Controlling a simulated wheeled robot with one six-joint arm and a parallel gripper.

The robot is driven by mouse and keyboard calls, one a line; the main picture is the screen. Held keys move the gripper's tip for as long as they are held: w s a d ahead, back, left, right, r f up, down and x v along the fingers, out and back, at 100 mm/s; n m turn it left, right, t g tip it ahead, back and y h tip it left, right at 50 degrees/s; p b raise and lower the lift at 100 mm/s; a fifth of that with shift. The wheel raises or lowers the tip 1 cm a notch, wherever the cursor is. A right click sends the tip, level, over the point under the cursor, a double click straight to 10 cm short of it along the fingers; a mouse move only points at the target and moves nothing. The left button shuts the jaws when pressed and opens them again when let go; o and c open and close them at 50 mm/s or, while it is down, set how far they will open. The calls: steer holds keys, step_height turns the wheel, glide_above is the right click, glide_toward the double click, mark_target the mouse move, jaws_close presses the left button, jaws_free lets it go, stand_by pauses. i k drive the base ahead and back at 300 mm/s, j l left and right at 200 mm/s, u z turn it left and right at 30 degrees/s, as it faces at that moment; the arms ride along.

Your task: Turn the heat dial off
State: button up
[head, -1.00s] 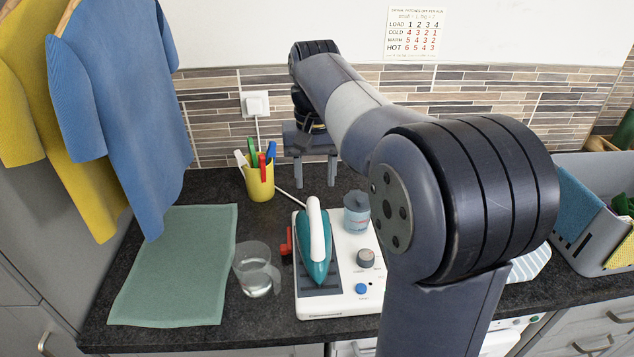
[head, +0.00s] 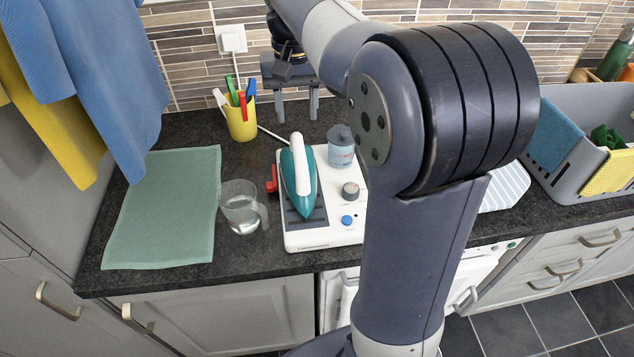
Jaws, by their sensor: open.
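The white ironing station (head: 325,236) stands on the dark worktop. A grey round dial (head: 350,190) sits on its right part, with small lettering near it that I cannot read. I cannot tell the dial's setting. A blue button (head: 346,221) is just in front of it. A teal and white iron (head: 299,178) rests on the station's left part. My gripper (head: 297,104) is open and empty, fingers pointing down, behind the station and above the worktop, well apart from the dial. My forearm passes close to the right of the dial and hides the station's right end.
A red part (head: 272,180) sticks out at the station's left. A clear jug (head: 242,207), a green mat (head: 165,210) and a yellow pen cup (head: 240,124) are left. A grey basket (head: 575,185) is right.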

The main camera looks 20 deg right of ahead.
mark_target(351, 190)
steer(key=j+z, duration=0.35)
steer(key=z, duration=0.15)
steer(key=k+j+z, duration=0.1)
steer(key=j+z, duration=0.2)
steer(key=z, duration=0.2)
